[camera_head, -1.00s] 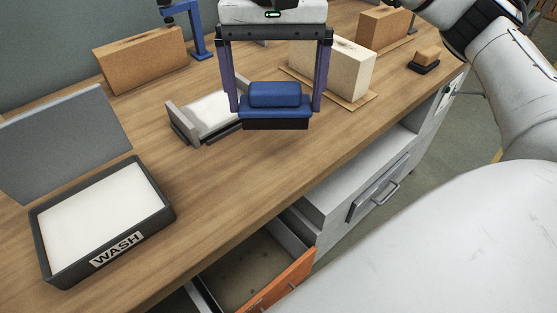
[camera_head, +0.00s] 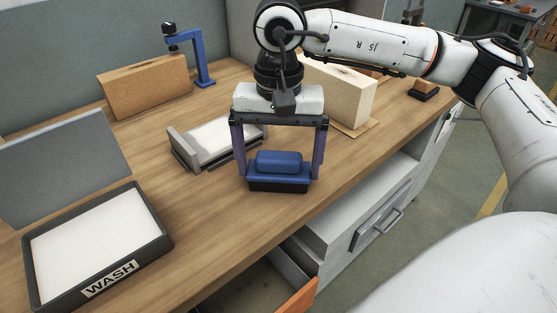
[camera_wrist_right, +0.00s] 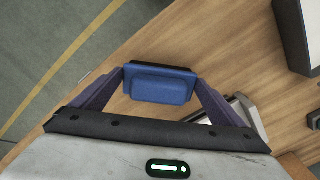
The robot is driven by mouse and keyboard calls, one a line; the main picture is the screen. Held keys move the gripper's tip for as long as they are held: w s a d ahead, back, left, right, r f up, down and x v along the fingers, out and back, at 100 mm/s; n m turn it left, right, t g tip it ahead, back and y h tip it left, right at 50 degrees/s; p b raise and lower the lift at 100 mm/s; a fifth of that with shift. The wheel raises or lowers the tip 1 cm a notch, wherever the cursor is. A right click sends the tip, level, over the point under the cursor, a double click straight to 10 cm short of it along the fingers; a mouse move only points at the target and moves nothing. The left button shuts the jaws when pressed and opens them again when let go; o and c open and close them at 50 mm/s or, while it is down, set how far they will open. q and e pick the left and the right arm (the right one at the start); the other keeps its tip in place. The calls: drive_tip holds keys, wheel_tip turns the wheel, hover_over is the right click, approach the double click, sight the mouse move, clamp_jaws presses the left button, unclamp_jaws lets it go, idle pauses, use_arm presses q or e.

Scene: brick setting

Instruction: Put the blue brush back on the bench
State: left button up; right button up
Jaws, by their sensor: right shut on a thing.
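The blue brush (camera_head: 279,162) has a blue grip block on top and a dark base below. My right gripper (camera_head: 279,172) is shut on it, one finger at each end, and holds it level. In the right wrist view, the brush (camera_wrist_right: 160,84) sits between the two purple fingers. The brush is over the front part of the wooden bench (camera_head: 205,225), in front of a grey-sided holder. I cannot tell whether its base touches the bench top. My left gripper is not in view.
A tray marked WASH (camera_head: 165,245) stands at the left. A grey holder with a white pad (camera_head: 182,150) is just behind the brush. Brown (camera_head: 145,88) and pale (camera_head: 340,90) blocks stand farther back. An open orange-fronted drawer (camera_head: 298,300) juts out below the bench edge.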

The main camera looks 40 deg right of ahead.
sight(278, 159)
drive_tip(key=shift+f, duration=0.15)
drive_tip(key=o, duration=0.8)
wheel_tip(278, 159, up, 12)
drive_tip(key=shift+r+p, duration=0.2)
drive_tip(key=shift+p, duration=0.2)
